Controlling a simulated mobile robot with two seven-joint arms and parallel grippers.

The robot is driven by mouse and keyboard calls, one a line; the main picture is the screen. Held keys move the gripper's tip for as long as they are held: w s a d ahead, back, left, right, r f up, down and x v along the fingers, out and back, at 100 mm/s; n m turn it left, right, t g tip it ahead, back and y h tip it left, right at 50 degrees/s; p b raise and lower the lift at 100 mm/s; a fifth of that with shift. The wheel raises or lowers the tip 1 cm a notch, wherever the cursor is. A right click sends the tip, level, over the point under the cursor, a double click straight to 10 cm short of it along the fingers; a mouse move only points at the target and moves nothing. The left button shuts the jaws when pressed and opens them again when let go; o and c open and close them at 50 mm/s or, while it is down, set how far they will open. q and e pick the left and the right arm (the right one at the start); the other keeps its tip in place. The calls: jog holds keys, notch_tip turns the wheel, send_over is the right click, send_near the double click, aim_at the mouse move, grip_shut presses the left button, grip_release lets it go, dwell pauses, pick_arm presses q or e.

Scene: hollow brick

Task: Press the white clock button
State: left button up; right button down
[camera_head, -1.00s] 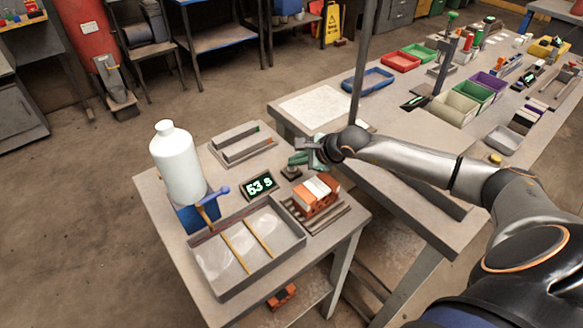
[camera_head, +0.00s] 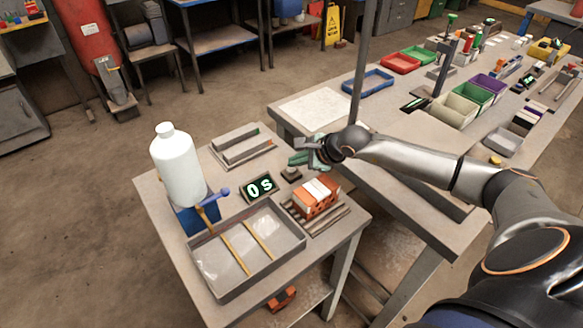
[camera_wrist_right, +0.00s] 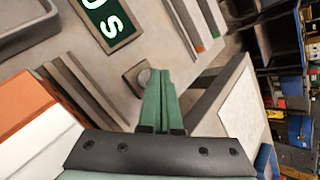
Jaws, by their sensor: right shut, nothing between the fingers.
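The clock (camera_head: 259,188) is a dark display reading "0 s" in pale green on the small table; it also shows in the right wrist view (camera_wrist_right: 108,20). My left gripper is not in view.
An orange and white brick (camera_head: 316,195) lies on a slatted rack close to the button. A metal holder (camera_head: 240,148) is behind. A post (camera_head: 362,60) rises near my right arm.

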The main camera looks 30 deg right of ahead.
jog(key=shift+r, duration=0.3)
notch_tip(320, 180, up, 5)
jog(key=p, duration=0.2)
jog(key=shift+f+p, duration=0.1)
jog(key=shift+p, duration=0.3)
dwell(0.8)
